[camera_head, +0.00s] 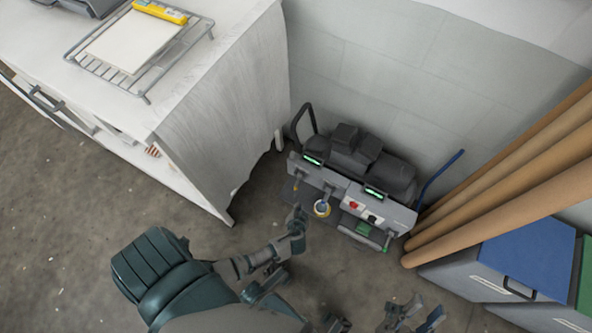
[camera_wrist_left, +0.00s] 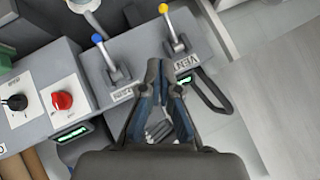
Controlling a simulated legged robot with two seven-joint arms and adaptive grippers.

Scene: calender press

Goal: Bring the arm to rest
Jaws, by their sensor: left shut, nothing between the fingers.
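The grey calender press (camera_head: 345,190) stands against the wall in the head view. My left arm reaches from the lower left, and my left gripper (camera_head: 298,217) is just in front of the press's left part. In the left wrist view my left gripper (camera_wrist_left: 164,75) is shut and empty, over the panel. A blue-tipped lever (camera_wrist_left: 112,64) and a yellow-tipped lever (camera_wrist_left: 172,32) stand just beyond its fingertips. I see no clear contact with either lever. My right gripper (camera_head: 416,312) is at the bottom edge of the head view, with its fingers apart and nothing between them.
A white cabinet (camera_head: 225,100) with a wire rack (camera_head: 180,50) stands at the left. Brown tubes (camera_head: 510,170) lean at the right beside a blue-lidded bin (camera_head: 527,258). The panel has a red knob (camera_wrist_left: 62,101) and a black knob (camera_wrist_left: 15,103). Floor between cabinet and press is clear.

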